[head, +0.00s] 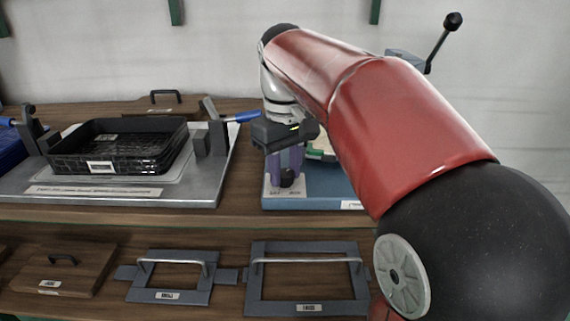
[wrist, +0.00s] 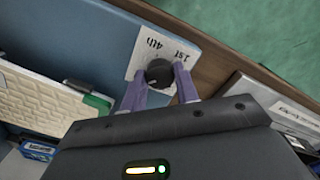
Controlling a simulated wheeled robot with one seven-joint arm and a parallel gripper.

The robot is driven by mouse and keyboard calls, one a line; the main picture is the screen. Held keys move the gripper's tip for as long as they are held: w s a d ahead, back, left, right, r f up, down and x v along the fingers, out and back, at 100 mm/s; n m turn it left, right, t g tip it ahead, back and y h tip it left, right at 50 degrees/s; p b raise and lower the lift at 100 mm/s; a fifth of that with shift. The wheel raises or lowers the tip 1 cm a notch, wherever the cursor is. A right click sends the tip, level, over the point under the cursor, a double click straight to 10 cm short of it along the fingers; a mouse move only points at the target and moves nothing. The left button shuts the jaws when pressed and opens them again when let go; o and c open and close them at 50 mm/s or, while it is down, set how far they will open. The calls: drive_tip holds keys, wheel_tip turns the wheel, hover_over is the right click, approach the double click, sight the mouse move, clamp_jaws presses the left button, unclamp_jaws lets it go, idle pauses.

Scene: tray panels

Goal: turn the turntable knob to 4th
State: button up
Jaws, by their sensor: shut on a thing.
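The turntable knob (wrist: 159,73) is a small black round knob on a white label plate (wrist: 140,62) marked "4th" and "1st". The plate is on a blue panel (wrist: 100,35). My gripper (wrist: 158,88) points down with its purple fingers on either side of the knob, shut on it. In the head view my gripper (head: 287,172) is over the knob (head: 287,181) at the front left of the blue panel (head: 325,190). The exact direction the knob points is hard to tell. My red arm hides much of the panel's right side.
A metal panel (head: 190,192) with a black basket (head: 150,165) and a blue-handled lever (head: 240,117) stands to the left. Below are grey frames with metal handles (head: 170,290) (head: 310,290). A white textured piece and green part (wrist: 97,101) lie beside my gripper.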

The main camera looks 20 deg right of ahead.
drive_tip(key=m+p, duration=0.1)
drive_tip(key=m, duration=0.8)
drive_tip(key=shift+m, duration=0.4)
drive_tip(key=m, duration=0.5)
drive_tip(key=shift+m, duration=2.8)
drive_tip(key=o, duration=1)
drive_tip(key=shift+c, duration=0.2)
drive_tip(key=shift+r, duration=0.1)
